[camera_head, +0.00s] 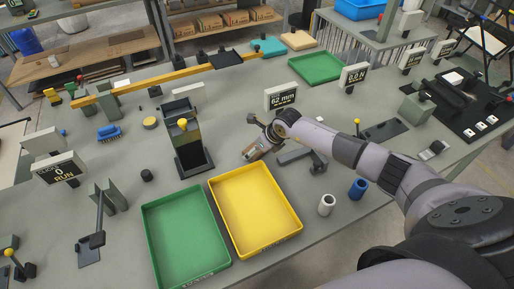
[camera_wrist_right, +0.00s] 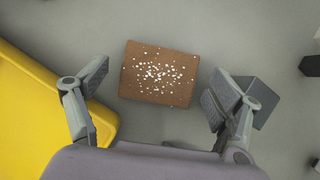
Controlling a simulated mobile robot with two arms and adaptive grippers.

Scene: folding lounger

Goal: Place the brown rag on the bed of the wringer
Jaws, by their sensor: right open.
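The brown rag (camera_wrist_right: 159,73) is a flat, speckled brown rectangle on the grey bench in the right wrist view. In the head view it is a small brownish patch (camera_head: 254,151), partly hidden by my right gripper (camera_head: 263,138). My right gripper (camera_wrist_right: 158,98) is open and empty, its fingers apart to the left and right of the rag, not visibly touching it. A dark upright frame with a yellow knob (camera_head: 183,123) stands left of the gripper in the head view; I cannot tell for sure whether it is the wringer. My left gripper is not in view.
A yellow tray (camera_head: 293,232) and a green tray (camera_head: 151,240) lie at the bench front. A white cup (camera_head: 326,205) and a blue cup (camera_head: 358,188) stand near the front edge. A "62 mm" display (camera_head: 281,96) stands behind my right gripper.

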